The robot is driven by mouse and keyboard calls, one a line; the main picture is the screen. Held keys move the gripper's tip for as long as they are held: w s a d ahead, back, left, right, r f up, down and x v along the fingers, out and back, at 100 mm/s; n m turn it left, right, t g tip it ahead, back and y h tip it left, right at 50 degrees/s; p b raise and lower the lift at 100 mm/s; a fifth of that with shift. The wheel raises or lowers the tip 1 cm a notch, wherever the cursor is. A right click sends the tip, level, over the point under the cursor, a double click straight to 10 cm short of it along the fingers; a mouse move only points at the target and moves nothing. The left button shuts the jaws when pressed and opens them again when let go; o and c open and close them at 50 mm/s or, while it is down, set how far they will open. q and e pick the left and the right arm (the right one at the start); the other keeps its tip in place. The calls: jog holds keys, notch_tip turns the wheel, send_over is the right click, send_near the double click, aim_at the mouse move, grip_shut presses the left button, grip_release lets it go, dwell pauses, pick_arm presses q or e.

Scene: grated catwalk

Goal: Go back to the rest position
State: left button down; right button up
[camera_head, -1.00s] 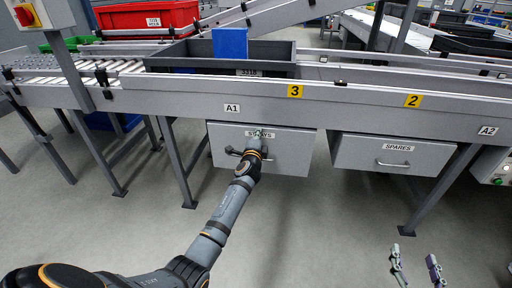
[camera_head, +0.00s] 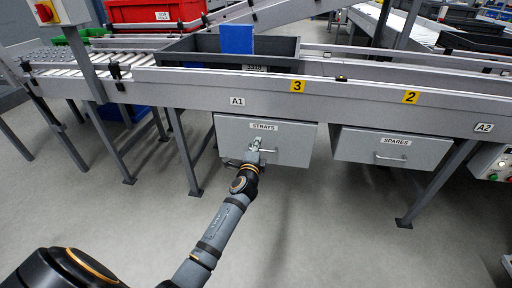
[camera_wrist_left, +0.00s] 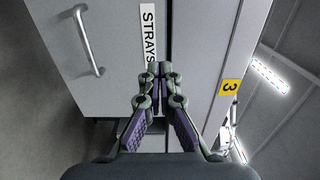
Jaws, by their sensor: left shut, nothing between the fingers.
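My left gripper (camera_head: 256,145) is shut and empty in front of the grey drawer labelled STRAYS (camera_head: 291,152). In the left wrist view its fingertips (camera_wrist_left: 158,68) meet just below the STRAYS label (camera_wrist_left: 149,32), apart from the drawer's handle (camera_wrist_left: 88,40). In the head view the arm covers part of that handle. A small piece of what looks like my right gripper (camera_head: 507,264) shows at the right edge; the rest of it is out of frame.
A second grey drawer labelled SPARES (camera_head: 372,146) hangs to the right under the conveyor (camera_head: 215,88). A dark tray (camera_head: 190,58) with a blue item (camera_head: 236,39) sits on the conveyor. A red crate (camera_head: 155,11) stands behind. The floor (camera_head: 330,225) in front is clear.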

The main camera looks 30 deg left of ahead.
pick_arm(q)
jog(key=v, duration=0.2)
jog(key=shift+s, duration=0.3)
